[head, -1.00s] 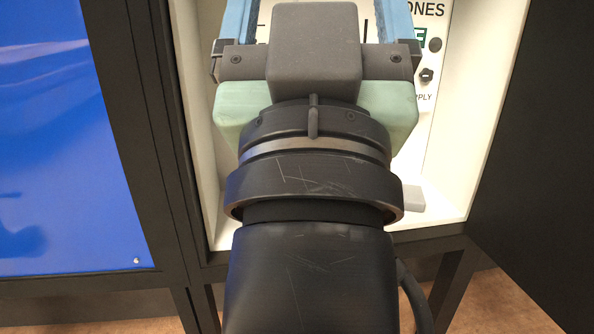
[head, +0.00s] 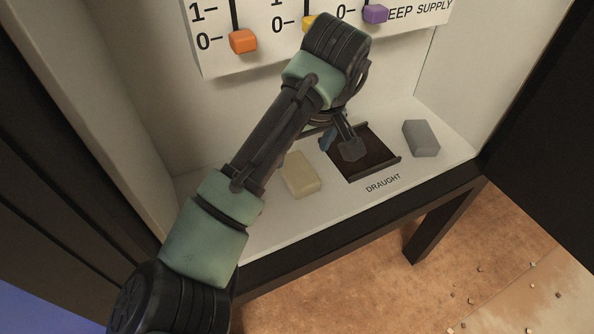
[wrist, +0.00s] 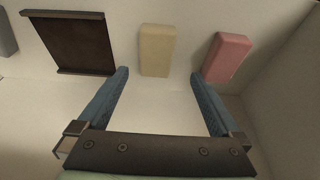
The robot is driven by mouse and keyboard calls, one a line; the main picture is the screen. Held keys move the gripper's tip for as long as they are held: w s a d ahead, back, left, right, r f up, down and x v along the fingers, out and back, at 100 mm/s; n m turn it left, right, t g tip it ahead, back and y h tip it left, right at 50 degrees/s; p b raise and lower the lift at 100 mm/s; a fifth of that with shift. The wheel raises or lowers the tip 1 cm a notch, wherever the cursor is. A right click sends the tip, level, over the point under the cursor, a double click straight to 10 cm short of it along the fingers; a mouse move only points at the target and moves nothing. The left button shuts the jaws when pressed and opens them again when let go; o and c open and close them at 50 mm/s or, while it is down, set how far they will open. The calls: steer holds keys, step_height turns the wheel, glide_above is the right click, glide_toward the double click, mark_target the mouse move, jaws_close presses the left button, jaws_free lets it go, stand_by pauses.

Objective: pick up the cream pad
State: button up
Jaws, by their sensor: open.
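The cream pad (head: 300,175) lies flat on the white shelf, left of the dark tray, in the head view. In the wrist view the cream pad (wrist: 157,50) is ahead of the gap between my fingers. My gripper (wrist: 160,75) is open and empty, with its two blue fingers spread wider than the pad. In the head view my gripper (head: 340,146) is partly hidden by my arm and appears over the dark tray, up and right of the pad.
The dark tray (head: 376,163) sits above the DRAUGHT label. A grey pad (head: 421,138) lies to its right. A pink pad (wrist: 227,57) is beside the cream pad in the wrist view. Orange (head: 243,41), yellow (head: 309,23) and purple (head: 375,14) sliders are on the back panel. Side walls bound the shelf.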

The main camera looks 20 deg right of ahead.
mark_target(298, 170)
steer(key=b+x, duration=0.1)
steer(key=x, duration=0.2)
steer(key=b+x, duration=0.1)
steer(key=x, duration=0.2)
steer(key=b+x, duration=0.1)
steer(key=x, duration=0.2)
steer(key=shift+w+d+b, duration=0.1)
steer(key=shift+d+b, duration=0.25)
steer(key=shift+b, duration=0.05)
steer(key=shift+c, duration=0.3)
steer(key=c, duration=1.2)
steer(key=shift+r, duration=0.1)
